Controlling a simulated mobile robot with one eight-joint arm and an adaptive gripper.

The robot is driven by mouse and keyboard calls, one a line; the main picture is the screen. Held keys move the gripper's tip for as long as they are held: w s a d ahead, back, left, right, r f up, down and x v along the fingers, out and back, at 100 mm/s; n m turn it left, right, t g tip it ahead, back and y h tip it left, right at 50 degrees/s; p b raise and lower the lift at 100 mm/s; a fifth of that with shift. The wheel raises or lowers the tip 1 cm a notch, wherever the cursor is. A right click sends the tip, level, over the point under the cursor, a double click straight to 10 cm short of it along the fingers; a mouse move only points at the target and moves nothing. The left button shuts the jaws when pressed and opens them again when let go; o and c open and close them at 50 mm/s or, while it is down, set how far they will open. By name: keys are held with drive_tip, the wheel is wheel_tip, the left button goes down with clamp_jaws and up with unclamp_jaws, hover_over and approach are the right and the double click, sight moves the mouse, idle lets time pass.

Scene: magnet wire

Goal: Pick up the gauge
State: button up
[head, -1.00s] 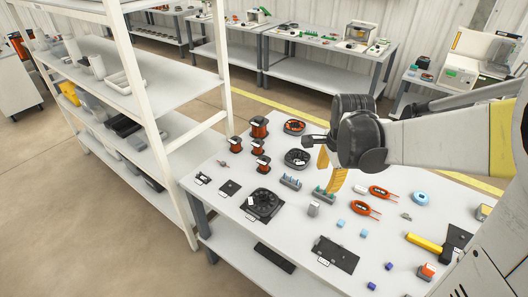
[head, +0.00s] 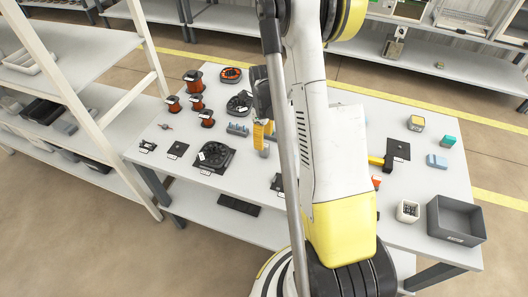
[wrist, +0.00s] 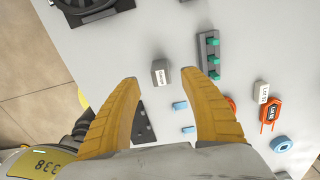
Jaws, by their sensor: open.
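A small grey block with a white label (wrist: 160,74) stands on the white table and appears to be the gauge, though its label is too small to read. In the wrist view it lies between and just beyond the fingertips of my gripper (wrist: 161,86). The yellow fingers are spread wide and hold nothing. In the head view my gripper (head: 263,133) points down over the table, and the grey block (head: 264,152) shows partly below the fingers. My arm hides much of the table's middle there.
A strip with green pieces (wrist: 209,55) stands right of the block. A red looped tool (wrist: 270,112) and small blue blocks (wrist: 180,105) are near. Copper spools (head: 195,82) and a black fan (head: 214,156) lie left. A grey bin (head: 456,222) stands at the right.

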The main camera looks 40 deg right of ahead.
sight(265, 145)
wheel_tip(265, 145, down, 5)
drive_tip(key=shift+s+d+f+b, duration=0.1)
drive_tip(key=shift+d+b, duration=0.05)
drive_tip(key=shift+b, duration=1.1)
clamp_jaws()
